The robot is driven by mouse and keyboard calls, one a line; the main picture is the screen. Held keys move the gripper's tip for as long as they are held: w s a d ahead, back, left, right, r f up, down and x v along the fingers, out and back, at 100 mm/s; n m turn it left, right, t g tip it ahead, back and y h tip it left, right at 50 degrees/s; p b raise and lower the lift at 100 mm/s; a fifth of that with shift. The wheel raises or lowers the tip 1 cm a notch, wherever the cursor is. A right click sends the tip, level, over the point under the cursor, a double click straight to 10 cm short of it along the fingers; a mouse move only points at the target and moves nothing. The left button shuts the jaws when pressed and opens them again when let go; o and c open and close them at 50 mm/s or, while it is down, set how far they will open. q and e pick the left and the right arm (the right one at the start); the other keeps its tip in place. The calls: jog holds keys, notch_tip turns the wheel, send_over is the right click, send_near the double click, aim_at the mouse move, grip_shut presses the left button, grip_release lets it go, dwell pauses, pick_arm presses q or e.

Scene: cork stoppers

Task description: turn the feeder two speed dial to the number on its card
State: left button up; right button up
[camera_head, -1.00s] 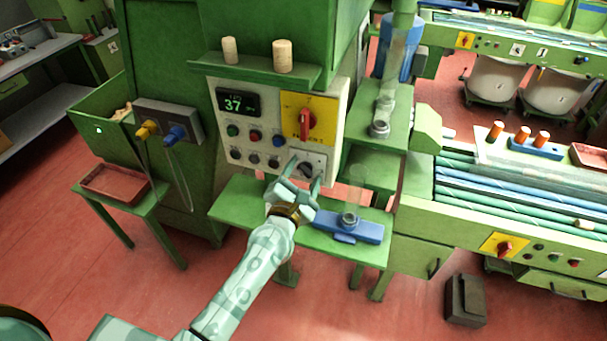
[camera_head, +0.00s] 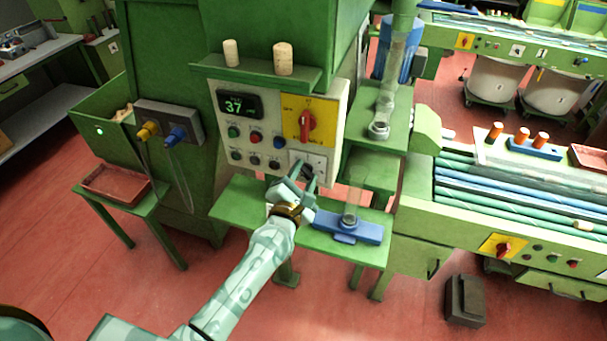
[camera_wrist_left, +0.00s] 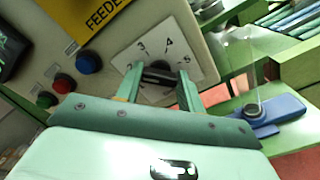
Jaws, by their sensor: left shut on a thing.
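The feeder speed dial is a dark knob (camera_head: 307,172) on a white plate at the lower right of the machine's control panel (camera_head: 266,172). In the left wrist view the knob (camera_wrist_left: 158,74) sits between the fingers, and the digits 3, 4 and 5 show on its plate (camera_wrist_left: 187,46). My left gripper (camera_head: 306,177) is shut on the knob, one finger each side; it also shows in the left wrist view (camera_wrist_left: 160,80). The knob's pointer is hard to make out. I cannot make out a number card. My right gripper is not in view.
Above the dial is a red switch (camera_head: 306,124) on a yellow plate. Buttons and a display (camera_head: 238,105) reading 37 are to its left. A green shelf with two corks (camera_head: 283,59) juts out above. A blue fixture (camera_head: 358,230) stands on the ledge below right.

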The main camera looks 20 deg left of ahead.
pick_arm(q)
jog(key=m+p, duration=0.2)
jog(key=m, duration=0.3)
jog(key=shift+r+p, duration=0.1)
jog(key=shift+p, duration=0.2)
jog(key=shift+m+p, duration=0.75)
jog(key=shift+m, duration=0.85)
jog(key=shift+f, duration=0.2)
jog(key=o, duration=1)
jog(key=shift+s, duration=0.1)
jog(key=s, duration=1.6)
jog(key=shift+a, duration=0.2)
